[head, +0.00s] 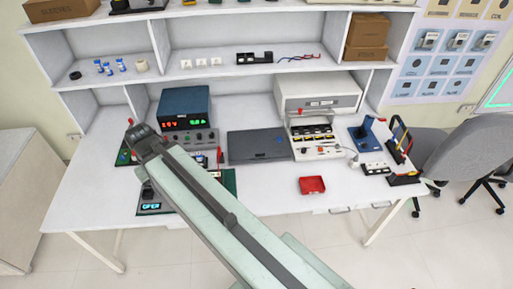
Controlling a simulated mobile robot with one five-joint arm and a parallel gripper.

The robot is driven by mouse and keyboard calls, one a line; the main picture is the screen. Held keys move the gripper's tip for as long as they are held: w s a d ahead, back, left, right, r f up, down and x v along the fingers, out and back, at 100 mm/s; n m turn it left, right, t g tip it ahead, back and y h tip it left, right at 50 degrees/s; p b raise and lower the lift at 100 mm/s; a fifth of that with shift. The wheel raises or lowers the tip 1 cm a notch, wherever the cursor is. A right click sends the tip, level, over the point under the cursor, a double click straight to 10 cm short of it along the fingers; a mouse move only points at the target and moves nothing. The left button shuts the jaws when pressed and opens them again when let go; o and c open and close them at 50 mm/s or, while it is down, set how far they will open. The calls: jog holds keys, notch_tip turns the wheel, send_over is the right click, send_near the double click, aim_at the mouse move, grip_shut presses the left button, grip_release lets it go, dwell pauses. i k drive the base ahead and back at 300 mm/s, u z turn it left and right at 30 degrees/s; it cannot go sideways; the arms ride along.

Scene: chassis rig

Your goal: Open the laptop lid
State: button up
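The laptop (258,146) seems to be the flat, dark grey slab in the middle of the white workbench. It looks closed, with its lid lying flat. My arm crosses the head view from the bottom right up to the left, ending in a dark joint left of the laptop. I cannot make out my gripper or its fingers. The arm passes left of and in front of the laptop, and does not cover it.
A blue power supply (185,104) with lit digits stands left of the laptop. A white instrument (316,92) stands to its right. A red tray (312,185) lies near the front edge. Bare bench top lies in front of the laptop. Chairs (466,150) stand right.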

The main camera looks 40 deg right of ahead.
aim_at(258, 143)
jog(key=i, duration=0.8)
jog(key=z, duration=0.15)
jog(key=k, duration=0.65)
jog(key=u, duration=0.25)
jog(key=i, duration=0.7)
jog(key=z, duration=0.15)
